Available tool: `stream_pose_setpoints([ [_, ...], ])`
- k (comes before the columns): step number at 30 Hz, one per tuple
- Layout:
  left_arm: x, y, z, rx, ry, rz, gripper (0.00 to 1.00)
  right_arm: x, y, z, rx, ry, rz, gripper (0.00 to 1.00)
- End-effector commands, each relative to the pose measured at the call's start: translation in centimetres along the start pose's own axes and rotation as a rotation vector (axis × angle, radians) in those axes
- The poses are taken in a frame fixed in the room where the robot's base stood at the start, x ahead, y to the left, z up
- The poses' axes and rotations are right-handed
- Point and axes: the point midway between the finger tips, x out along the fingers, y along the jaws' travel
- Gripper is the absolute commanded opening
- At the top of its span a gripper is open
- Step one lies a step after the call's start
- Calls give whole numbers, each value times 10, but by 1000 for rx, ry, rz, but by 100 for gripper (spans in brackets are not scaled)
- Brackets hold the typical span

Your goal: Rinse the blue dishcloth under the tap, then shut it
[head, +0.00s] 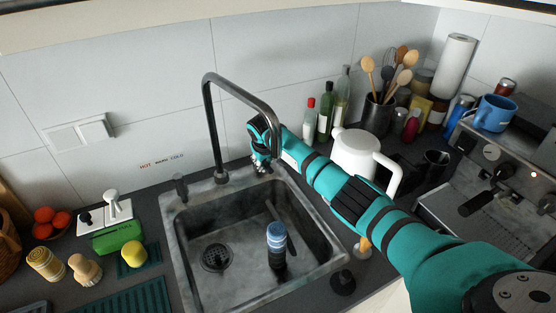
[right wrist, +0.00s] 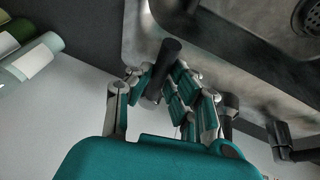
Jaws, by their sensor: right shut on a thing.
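The tall dark tap (head: 212,130) arches over the grey sink (head: 182,245) from its back edge. No water shows under its spout. My right gripper (head: 262,158) is behind the spout at the sink's back right corner. In the right wrist view its fingers (right wrist: 163,88) are shut around a short dark upright handle (right wrist: 168,58) beside the tap's foot. My left gripper is not in view.
A white kettle (head: 355,155), bottles (head: 325,122) and a utensil pot (head: 376,118) stand right of the sink, close to my right arm. A green sponge box (head: 118,236) and a yellow sponge (head: 133,254) are at the left. A second dark handle (head: 180,187) stands left of the tap.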

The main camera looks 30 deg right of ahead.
Motion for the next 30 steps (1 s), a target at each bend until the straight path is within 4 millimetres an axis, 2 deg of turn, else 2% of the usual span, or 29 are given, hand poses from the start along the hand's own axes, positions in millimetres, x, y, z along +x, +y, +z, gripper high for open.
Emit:
stream_pose_setpoints([
  [17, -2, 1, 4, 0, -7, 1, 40, 0, -5, -1, 33, -7, 11, 0],
  [18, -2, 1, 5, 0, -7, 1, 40, 0, -5, -1, 33, -7, 11, 21],
  [22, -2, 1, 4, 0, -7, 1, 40, 0, -5, -1, 33, -7, 11, 38],
  [30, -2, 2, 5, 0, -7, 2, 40, -1, -5, -2, 32, -7, 12, 40],
])
